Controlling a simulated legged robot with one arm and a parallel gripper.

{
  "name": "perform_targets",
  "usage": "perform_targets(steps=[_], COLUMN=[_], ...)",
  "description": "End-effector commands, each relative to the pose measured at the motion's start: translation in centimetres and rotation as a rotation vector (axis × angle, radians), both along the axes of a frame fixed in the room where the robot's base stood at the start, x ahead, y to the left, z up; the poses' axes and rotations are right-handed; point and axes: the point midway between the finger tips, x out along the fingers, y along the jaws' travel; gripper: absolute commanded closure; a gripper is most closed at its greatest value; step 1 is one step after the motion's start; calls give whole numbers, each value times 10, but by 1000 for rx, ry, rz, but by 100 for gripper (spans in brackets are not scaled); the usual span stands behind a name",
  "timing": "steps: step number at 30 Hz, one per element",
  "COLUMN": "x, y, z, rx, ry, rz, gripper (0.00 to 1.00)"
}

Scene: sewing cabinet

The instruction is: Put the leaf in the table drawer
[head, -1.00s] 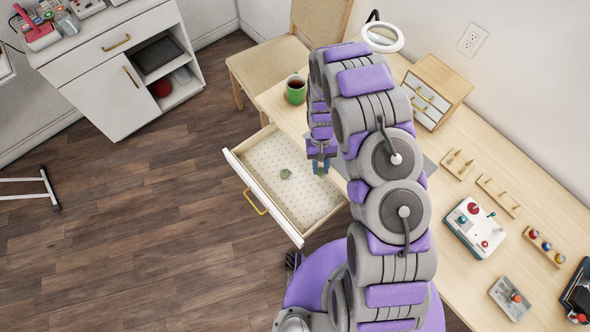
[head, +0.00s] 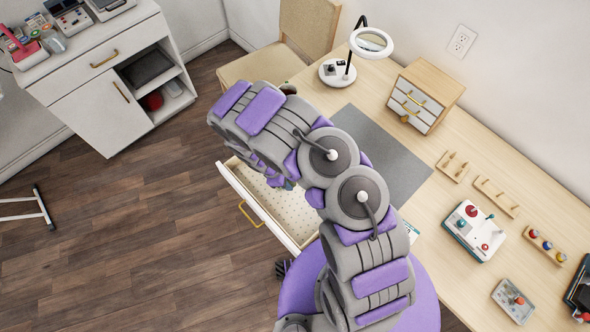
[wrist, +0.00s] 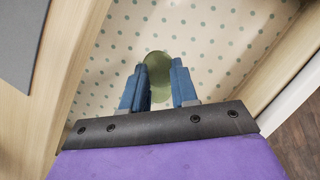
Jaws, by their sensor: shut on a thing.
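The leaf (wrist: 157,59) is a rounded green piece between my gripper's blue fingertips (wrist: 159,72) in the wrist view. The fingers are shut on it, over the drawer's dotted bottom. Whether the leaf touches the bottom is hard to tell. The table drawer (head: 255,206) is pulled open, with a white front, a brass handle and a pale dotted lining; it also shows in the wrist view (wrist: 225,35). In the head view my arm covers much of the drawer and hides the leaf; only a bit of the gripper shows (head: 289,184).
The wooden desk (head: 420,237) carries a grey mat (head: 385,150), a magnifier lamp (head: 372,42), a small drawer box (head: 430,88) and several panels with knobs and pegs. A chair (head: 262,66) stands behind the drawer. A white cabinet (head: 95,105) is at upper left.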

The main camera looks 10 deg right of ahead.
Motion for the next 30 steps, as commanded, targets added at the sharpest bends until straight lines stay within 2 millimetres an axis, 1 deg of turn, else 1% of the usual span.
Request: perform_targets(steps=[2,5,18,27,30], x=[3,14,83,123,133], y=[4,9,35,54,59], z=[-2,-5,-12,-16,-17], rx=[0,1,5,2,3], ry=[-2,-3,-4,-3,-4], rz=[28,35,31,29,32], gripper=[99,99,99,99,99])
